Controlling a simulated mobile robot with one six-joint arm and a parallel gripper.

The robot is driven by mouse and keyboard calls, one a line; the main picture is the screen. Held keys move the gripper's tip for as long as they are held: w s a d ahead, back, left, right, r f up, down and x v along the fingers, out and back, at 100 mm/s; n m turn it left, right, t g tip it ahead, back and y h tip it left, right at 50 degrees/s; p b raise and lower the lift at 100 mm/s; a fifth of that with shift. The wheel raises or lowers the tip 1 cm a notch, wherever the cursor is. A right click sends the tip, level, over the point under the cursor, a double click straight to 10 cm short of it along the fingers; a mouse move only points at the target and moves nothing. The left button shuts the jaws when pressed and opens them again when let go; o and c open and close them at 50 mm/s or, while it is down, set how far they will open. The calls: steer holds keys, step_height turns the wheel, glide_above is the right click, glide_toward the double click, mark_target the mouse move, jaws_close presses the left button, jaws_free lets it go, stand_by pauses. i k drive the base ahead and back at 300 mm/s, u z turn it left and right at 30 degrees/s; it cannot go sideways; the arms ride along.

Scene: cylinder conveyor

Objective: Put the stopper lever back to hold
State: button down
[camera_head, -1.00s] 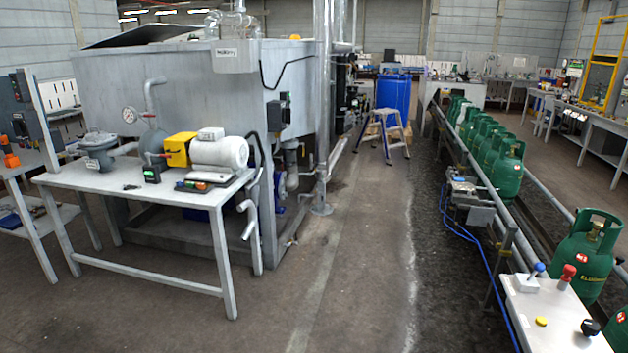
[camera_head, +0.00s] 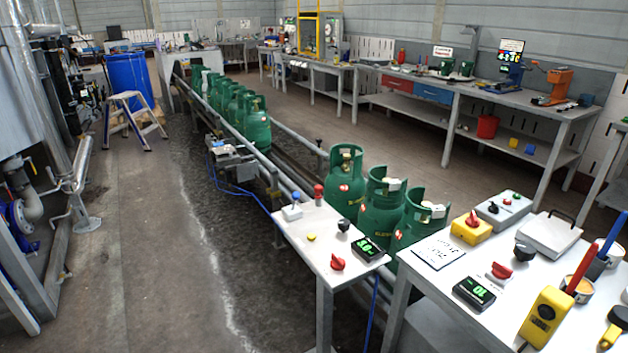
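A small white control table (camera_head: 322,240) stands beside the conveyor in the head view. On it are a blue-topped lever (camera_head: 295,197) and a red-topped one (camera_head: 318,191), both small and roughly upright. A red knob (camera_head: 337,263) sits nearer its front edge. I cannot tell which of these is the stopper lever, and no hold marking is readable. A grey metal mechanism (camera_head: 230,160) with blue hoses is fixed to the conveyor's near side. My gripper is not in view.
Green gas cylinders (camera_head: 257,125) stand in a row on the conveyor (camera_head: 283,180), with several more (camera_head: 345,172) behind the control table. A right-hand bench (camera_head: 428,282) carries instruments. A step stool (camera_head: 130,118) stands at the back left. The floor (camera_head: 150,230) left of the conveyor is clear.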

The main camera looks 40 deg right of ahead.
mark_target(296, 195)
steer(key=z, duration=4.55)
steer(key=i, duration=0.1)
steer(key=u, duration=2.95)
steer(key=k, duration=0.95)
steer(key=u, duration=0.2)
steer(key=i, duration=0.65)
steer(key=z, duration=0.1)
